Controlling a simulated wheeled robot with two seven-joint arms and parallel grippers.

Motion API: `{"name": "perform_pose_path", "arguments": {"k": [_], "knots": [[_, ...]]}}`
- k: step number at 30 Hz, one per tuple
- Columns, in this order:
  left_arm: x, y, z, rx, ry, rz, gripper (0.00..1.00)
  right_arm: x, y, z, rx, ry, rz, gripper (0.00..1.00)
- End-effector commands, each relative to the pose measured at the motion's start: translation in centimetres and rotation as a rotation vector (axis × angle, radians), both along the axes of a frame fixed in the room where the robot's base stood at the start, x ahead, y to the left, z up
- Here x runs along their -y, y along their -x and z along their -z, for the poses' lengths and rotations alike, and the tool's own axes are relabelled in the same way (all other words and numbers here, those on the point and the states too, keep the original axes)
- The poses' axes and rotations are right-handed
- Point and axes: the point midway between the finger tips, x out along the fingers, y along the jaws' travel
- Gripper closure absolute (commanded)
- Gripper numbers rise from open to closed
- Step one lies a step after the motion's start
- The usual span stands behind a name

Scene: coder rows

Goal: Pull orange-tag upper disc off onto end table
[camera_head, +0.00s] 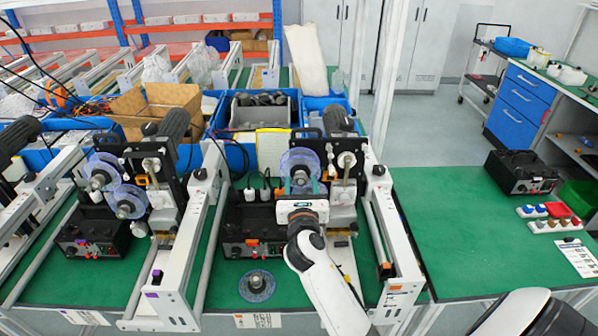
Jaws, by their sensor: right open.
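The machine with an orange tag (386,270) on its right rail stands mid-view. Its upper disc (296,160), translucent blue with a dark hub, is still on the machine's upright. My right gripper (302,187) is in front of the disc's lower part and hides some of it. The gripper is open; whether its fingers touch the disc cannot be told. Another translucent disc (257,286) lies flat on the green table in front of this machine. The green end table (440,225) is at the right. My left gripper is not in view.
A neighbouring machine with a purple tag (156,277) holds two discs at the left. A black box (520,172), several coloured blocks (547,210) and a paper sheet (576,257) sit on the end table's right side. Its left and middle are clear. A blue bin (240,152) stands behind.

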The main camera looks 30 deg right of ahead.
Motion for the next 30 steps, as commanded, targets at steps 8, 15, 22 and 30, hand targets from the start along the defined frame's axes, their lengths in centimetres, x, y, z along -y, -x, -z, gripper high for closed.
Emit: {"name": "perform_pose_path", "arguments": {"k": [8, 15, 22, 30], "knots": [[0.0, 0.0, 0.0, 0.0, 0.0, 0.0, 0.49, 0.0, 0.0, 0.1, -0.001, -0.001, 0.0, 0.71], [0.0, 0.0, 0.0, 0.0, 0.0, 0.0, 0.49, 0.0, 0.0, 0.0, 0.001, -0.001, 0.0, 0.98], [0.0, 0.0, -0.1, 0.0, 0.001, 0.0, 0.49, -0.4, 0.6, 0.1, -0.001, -0.002, -0.001, 0.98], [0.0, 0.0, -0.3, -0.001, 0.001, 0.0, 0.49, -0.9, 1.4, 0.1, -0.001, -0.001, 0.0, 0.98]]}}
